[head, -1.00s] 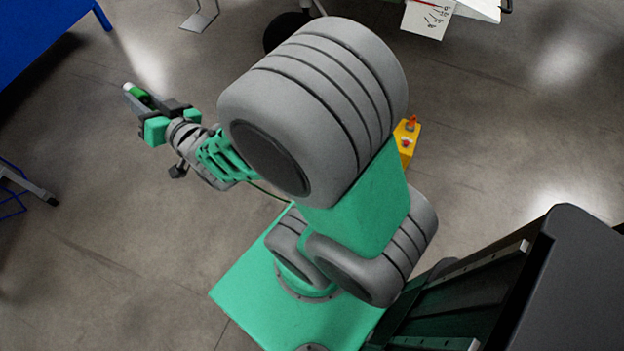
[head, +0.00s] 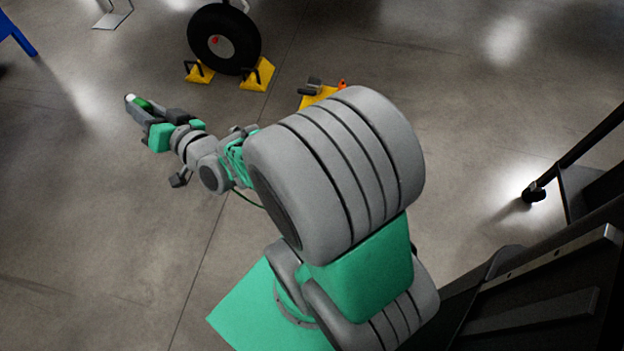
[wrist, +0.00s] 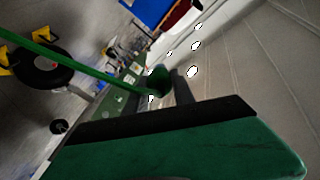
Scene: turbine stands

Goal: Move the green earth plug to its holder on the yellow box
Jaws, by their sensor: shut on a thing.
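My gripper (head: 136,103) is at the left in the head view, shut on the green earth plug (head: 143,104). The plug shows as a small green piece with a white end between the jaws. In the wrist view the dark green plug (wrist: 158,80) is near the middle, and a green cable (wrist: 60,62) runs from it to the upper left. The yellow box (head: 318,97) stands on the floor behind my arm, well to the right of my gripper. My arm hides part of it. A dark part and an orange part show on top; I cannot make out the holder.
A black wheel (head: 224,40) stands at the top between two yellow chocks (head: 199,72) (head: 258,75). A grey metal stand (head: 113,15) is at the upper left, and a dark frame with a caster (head: 534,192) is at the right. The floor around my gripper is clear.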

